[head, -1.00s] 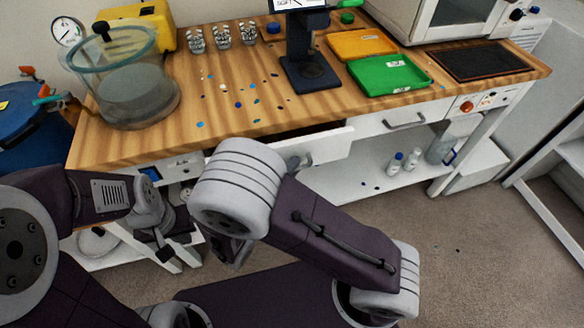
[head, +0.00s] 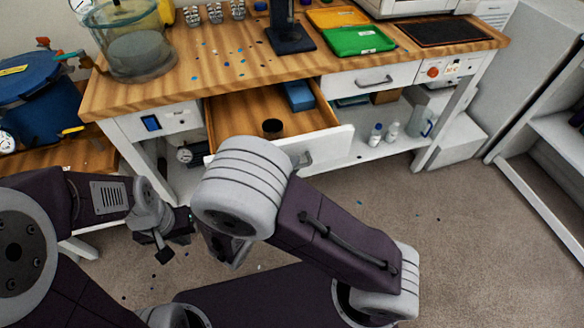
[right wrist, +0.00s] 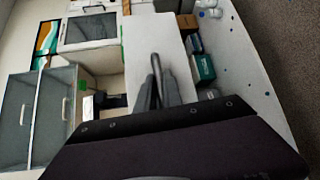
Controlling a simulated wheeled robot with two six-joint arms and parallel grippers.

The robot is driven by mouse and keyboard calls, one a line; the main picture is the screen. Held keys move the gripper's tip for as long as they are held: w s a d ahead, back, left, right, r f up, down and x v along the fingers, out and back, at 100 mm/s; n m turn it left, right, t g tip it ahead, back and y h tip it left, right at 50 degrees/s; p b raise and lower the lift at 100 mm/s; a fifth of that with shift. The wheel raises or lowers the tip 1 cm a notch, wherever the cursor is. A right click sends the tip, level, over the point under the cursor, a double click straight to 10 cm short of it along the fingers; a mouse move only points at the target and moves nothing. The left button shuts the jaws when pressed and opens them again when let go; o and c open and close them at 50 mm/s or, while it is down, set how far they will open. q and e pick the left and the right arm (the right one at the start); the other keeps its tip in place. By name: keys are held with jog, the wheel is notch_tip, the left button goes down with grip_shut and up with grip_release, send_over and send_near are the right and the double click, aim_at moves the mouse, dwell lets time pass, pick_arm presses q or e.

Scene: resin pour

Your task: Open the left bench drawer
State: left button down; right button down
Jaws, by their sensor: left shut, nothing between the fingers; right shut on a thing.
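The left bench drawer (head: 235,108) is pulled well out from under the wooden bench top, showing its wooden inside. Its white front (head: 330,143) has a grey bar handle (head: 303,160), partly covered by my right arm in the head view. A dark round container (head: 272,129) and a blue box (head: 298,95) are in the drawer. In the right wrist view, my right gripper (right wrist: 158,90) is shut on the handle (right wrist: 156,65); in the head view my arm hides its fingers. My left gripper (head: 166,245) is shut and empty, low in front of the bench, left of the drawer.
The bench top (head: 200,75) holds a glass vessel (head: 138,50), a green tray (head: 358,40) and scattered chips. A second drawer (head: 370,80) on the right is shut. Bottles (head: 376,133) stand on the lower shelf. A blue tank (head: 35,85) stands at left.

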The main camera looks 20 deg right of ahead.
jog(key=c, duration=1.8)
grip_release()
jog(key=shift+o, duration=0.2)
jog(key=shift+a, duration=0.1)
jog(key=p+v, duration=0.1)
jog(key=v, duration=0.8)
